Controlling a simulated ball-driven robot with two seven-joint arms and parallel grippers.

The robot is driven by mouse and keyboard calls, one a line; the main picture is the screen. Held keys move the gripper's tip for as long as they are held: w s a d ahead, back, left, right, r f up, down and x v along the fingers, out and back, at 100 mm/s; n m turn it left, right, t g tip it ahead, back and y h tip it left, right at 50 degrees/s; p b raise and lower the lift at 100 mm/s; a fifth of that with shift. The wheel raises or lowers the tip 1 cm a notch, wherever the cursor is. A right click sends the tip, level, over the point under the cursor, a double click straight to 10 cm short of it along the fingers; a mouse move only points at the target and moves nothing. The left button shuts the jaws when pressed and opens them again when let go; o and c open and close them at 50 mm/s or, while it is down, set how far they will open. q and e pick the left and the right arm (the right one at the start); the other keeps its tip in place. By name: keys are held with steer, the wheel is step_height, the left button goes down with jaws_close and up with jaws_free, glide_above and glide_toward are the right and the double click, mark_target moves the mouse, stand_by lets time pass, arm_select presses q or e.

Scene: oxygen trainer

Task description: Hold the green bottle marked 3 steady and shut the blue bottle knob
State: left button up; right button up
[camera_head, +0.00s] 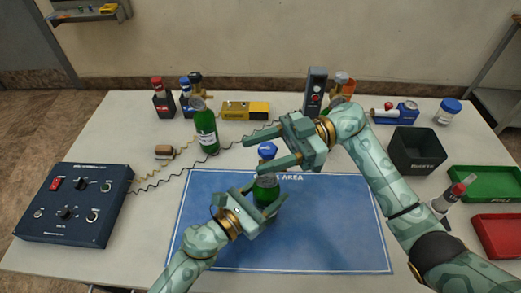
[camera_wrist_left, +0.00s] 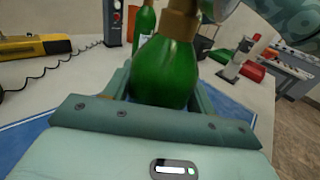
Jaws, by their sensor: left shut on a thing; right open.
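A green bottle (camera_head: 265,190) stands on the blue mat (camera_head: 330,235) in the head view; its number cannot be read. My left gripper (camera_head: 262,205) is shut around its body from the front. The left wrist view also shows this green bottle (camera_wrist_left: 167,70) between the fingers, with a brass collar above it. The blue knob (camera_head: 267,150) tops the bottle. My right gripper (camera_head: 283,148) is open at knob height, its fingers reaching in from the right near the knob; whether they touch it is unclear. Another green bottle (camera_head: 206,130) stands behind, left of the mat.
A dark control box (camera_head: 75,203) lies at the left with wires across the table. A yellow meter (camera_head: 246,110) and a dark upright box (camera_head: 315,92) stand behind. A black bin (camera_head: 415,150), green tray (camera_head: 488,182) and red tray (camera_head: 497,235) are at the right.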

steer(key=shift+s+a, duration=0.15)
steer(key=shift+a, duration=0.2)
steer(key=c, duration=1)
